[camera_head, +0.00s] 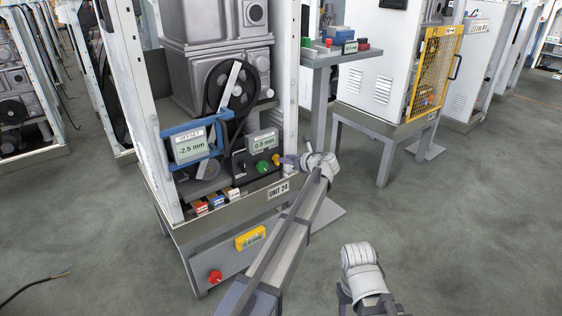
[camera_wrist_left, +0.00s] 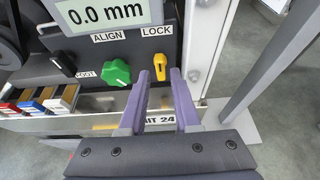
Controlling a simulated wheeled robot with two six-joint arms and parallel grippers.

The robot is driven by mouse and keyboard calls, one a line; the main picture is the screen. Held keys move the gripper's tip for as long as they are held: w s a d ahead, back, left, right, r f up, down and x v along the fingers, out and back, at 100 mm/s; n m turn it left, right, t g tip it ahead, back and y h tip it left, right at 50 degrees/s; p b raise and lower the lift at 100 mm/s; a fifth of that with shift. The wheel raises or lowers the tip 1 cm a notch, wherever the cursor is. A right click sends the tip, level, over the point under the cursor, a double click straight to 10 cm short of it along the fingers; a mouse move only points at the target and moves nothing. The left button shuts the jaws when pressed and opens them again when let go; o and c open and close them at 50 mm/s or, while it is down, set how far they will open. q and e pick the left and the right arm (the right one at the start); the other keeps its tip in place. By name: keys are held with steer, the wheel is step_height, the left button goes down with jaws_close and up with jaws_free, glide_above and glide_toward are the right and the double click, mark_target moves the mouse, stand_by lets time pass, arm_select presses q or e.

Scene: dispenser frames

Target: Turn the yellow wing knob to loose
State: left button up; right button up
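The yellow wing knob (camera_wrist_left: 160,66) sits on a dark panel under the label LOCK in the left wrist view. It also shows in the head view (camera_head: 276,158), partly covered by my gripper. My left gripper (camera_wrist_left: 160,76) is open, its two purple fingers pointing at the panel. The knob lies between the fingertips in the picture, with a gap on each side; I cannot tell whether the tips reach around it. The left gripper also shows in the head view (camera_head: 287,160) at the right end of the panel. My right gripper does not show.
A display (camera_head: 264,142) reads 0.0 mm; a blue-framed one (camera_head: 190,146) reads -2.5 mm. A white frame post (camera_wrist_left: 204,45) stands close right.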

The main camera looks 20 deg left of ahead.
mark_target(276, 159)
arm_select(q)
steer(key=b+x, duration=0.1)
steer(key=x, duration=0.3)
steer(key=shift+w+a+f, duration=0.1)
steer(key=shift+a+f, duration=0.05)
steer(key=shift+c, duration=0.2)
jaws_close()
